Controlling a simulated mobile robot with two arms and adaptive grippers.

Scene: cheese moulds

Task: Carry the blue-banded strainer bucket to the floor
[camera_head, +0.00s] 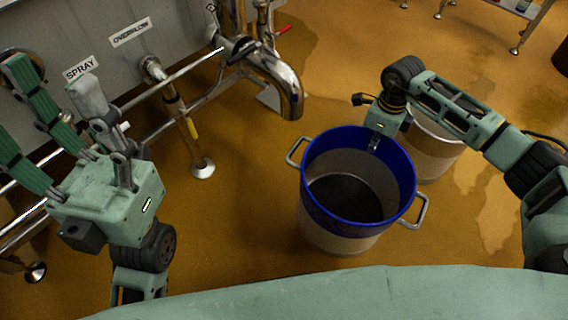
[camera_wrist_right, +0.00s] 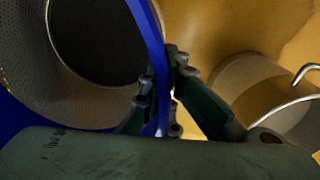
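The blue-banded strainer bucket (camera_head: 310,205) is upright in the middle of the head view, with a blue upper band, a pale lower wall and two metal side handles. It looks empty, with a dark bottom. Its blue rim (camera_wrist_right: 151,40) shows in the right wrist view. My right gripper (camera_wrist_right: 167,65) has its fingers on both sides of that rim and is closed on it; in the head view it is at the far right rim (camera_head: 376,140). Whether the bucket's base touches the floor (camera_head: 240,240) I cannot tell. My left gripper (camera_head: 52,85) is at the left, fingers spread, empty.
A second, pale bucket (camera_head: 436,160) stands on the floor behind my right gripper; it also shows in the wrist view (camera_wrist_right: 255,90). A curved metal spout (camera_head: 285,85) and pipes run along the grey vat (camera_head: 60,40). Wet orange floor lies open around.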

